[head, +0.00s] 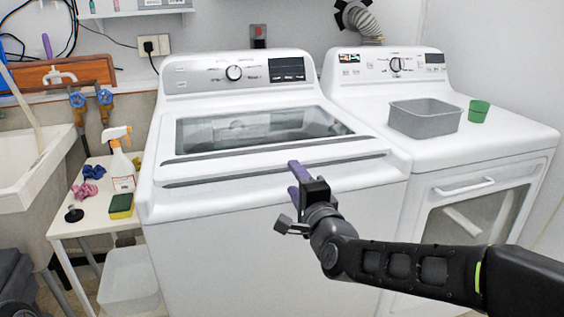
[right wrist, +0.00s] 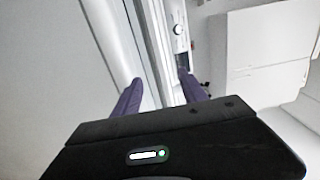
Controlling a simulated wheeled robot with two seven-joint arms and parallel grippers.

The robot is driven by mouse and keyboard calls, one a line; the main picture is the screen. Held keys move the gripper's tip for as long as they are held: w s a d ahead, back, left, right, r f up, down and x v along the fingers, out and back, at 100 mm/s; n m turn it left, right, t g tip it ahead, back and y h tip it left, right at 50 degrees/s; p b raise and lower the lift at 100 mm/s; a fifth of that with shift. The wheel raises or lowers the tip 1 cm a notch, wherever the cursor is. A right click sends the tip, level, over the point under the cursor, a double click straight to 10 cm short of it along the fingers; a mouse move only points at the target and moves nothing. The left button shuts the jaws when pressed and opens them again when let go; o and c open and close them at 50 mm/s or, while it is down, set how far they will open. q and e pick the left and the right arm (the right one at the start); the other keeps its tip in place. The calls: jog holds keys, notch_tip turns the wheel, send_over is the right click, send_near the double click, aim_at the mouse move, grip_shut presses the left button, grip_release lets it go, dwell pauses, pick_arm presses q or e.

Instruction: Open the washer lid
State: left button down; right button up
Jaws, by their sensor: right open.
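The white washer (head: 210,240) stands at the centre of the head view, with its control panel at the back. Its lid (head: 250,131), with a dark glass window, lies down and looks shut. My right gripper (head: 298,180) is in front of the lid's front edge, right of its middle, with its purple fingers pointing at the washer. In the right wrist view the two purple fingers (right wrist: 158,95) are apart with nothing between them. The white surfaces beyond them appear to be the washer. I cannot tell whether a finger touches the lid. My left gripper is not in view.
A white dryer (head: 495,135) stands to the right, with a grey bin (head: 425,119) and a green cup (head: 478,110) on top. A small table (head: 88,217) at the left holds a spray bottle (head: 121,165) and a sponge (head: 121,206). A sink (head: 30,165) is at the far left.

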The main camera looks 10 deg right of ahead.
aim_at(286, 168)
jog(key=shift+w+a, duration=0.15)
jog(key=shift+w, duration=1.8)
jog(key=shift+w+a, duration=0.1)
jog(key=shift+w, duration=1.8)
jog(key=shift+c, duration=0.2)
grip_shut()
